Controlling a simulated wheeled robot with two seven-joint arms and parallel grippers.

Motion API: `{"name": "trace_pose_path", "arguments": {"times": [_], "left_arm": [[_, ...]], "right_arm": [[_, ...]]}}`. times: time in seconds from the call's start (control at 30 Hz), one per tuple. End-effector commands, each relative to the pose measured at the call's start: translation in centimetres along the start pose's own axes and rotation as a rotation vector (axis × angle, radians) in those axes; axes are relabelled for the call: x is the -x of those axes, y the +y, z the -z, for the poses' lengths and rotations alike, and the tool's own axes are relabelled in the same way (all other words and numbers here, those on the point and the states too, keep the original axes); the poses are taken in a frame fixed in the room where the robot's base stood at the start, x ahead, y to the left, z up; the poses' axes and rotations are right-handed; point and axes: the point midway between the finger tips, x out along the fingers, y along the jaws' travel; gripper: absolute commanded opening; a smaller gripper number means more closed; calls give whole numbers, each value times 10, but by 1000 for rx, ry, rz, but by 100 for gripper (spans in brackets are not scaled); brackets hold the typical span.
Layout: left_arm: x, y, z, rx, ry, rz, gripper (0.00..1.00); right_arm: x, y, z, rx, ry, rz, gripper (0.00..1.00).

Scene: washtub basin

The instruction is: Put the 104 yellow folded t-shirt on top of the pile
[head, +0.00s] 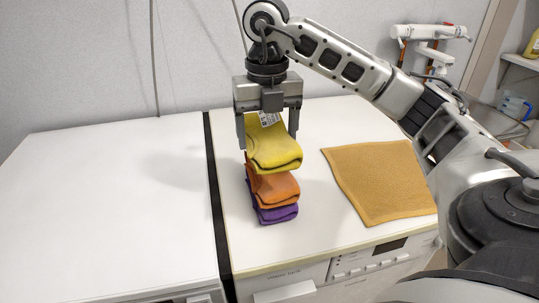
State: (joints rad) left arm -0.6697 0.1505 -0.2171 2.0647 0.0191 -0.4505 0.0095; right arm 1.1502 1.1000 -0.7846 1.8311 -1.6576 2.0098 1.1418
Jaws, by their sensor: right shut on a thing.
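The yellow folded t-shirt (275,150) hangs between the fingers of my right gripper (267,128). A white label shows on its upper part. The gripper is shut on it and points straight down. Below it is the pile, with an orange folded t-shirt (277,190) above a purple folded one (277,214). The yellow t-shirt is over the pile, and its lower edge covers the top of the orange one. I cannot tell whether they touch. My left gripper is not in view.
The pile stands on a white washing machine (310,235). A flat orange-brown cloth (385,180) lies to its right. Another white machine top (110,200) on the left is bare, with a dark gap (214,200) between. A wall with pipes is behind.

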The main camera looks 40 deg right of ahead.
Motion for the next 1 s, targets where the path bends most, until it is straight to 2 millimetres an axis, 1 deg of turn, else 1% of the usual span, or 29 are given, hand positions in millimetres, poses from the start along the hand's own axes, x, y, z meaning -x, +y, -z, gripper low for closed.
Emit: {"name": "trace_pose_path", "arguments": {"times": [0.17,0.27,0.33,0.43,0.5,0.73,0.87,0.9,0.93,0.97,1.0], "left_arm": [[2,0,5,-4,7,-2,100],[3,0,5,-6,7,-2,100],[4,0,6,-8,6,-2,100],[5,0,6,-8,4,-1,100],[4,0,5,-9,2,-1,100],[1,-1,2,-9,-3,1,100],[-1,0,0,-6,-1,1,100],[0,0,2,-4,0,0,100],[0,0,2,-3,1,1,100],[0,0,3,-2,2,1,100],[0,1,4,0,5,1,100]], "right_arm": [[-10,-4,-8,-1,0,-1,50],[-21,-9,-15,-3,2,2,50],[-32,-9,-13,-1,2,2,50],[-44,-8,-13,0,1,2,50],[-47,-8,-14,1,-2,0,50],[-48,-7,-14,1,-3,-1,50],[-52,-7,-14,1,-2,-1,50],[-51,-7,-14,1,-2,-1,84],[-51,-7,-13,1,-2,-1,93],[-51,-7,-13,1,-2,-1,98],[-51,-7,-13,1,-1,-1,98]]}}
